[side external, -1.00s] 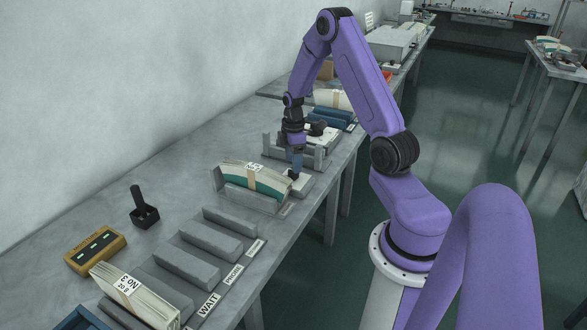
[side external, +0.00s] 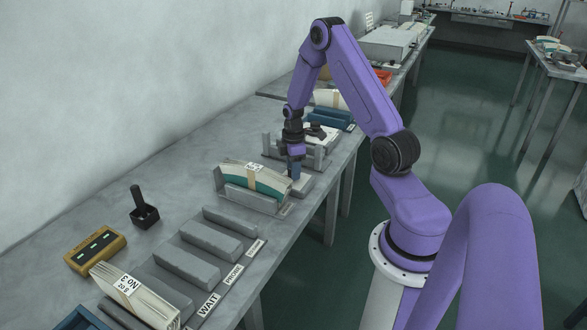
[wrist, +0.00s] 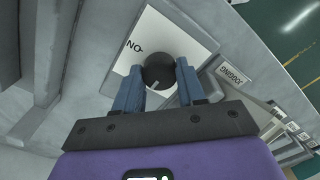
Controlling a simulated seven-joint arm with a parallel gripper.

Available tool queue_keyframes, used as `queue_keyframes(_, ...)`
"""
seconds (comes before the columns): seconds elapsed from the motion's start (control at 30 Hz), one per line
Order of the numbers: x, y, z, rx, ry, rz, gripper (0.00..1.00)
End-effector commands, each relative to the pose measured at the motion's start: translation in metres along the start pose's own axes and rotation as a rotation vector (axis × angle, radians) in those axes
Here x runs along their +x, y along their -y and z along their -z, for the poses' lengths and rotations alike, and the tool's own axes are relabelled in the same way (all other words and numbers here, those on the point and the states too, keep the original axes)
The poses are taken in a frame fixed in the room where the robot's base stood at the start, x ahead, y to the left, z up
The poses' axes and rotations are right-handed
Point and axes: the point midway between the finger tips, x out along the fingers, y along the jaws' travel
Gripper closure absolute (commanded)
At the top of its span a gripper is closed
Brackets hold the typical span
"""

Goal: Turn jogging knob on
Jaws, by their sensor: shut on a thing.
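The jogging knob (wrist: 158,68) is a round black knob on a white plate (wrist: 185,28), with a pale pointer line at its lower edge in the wrist view. Letters reading "NO-" in the picture stand beside it at the upper left, and the pointer is not at that mark. A "JOGGING" label (wrist: 232,70) is to the right. My gripper (wrist: 159,82) has its two blue fingers on either side of the knob, shut on it. In the side view my gripper (side external: 294,174) reaches down to the plate, and its fingers hide the knob.
A rack holding a banded stack of sheets (side external: 255,178) stands just left of my gripper. Grey slots (side external: 210,238), a yellow device (side external: 95,249) and a black holder (side external: 145,214) are farther left. A grey jogger frame (side external: 310,155) stands close behind.

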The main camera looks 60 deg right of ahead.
Motion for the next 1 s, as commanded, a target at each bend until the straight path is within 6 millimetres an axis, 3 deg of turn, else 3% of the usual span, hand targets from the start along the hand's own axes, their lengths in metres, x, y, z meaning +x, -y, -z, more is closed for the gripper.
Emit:
queue_keyframes(0.37,-0.0005,-0.0002,0.0001,0.125,0.0,0.0,0.91)
queue_keyframes(1.0,-0.0009,-0.0004,0.0,0.708,0.0,-0.001,0.91)
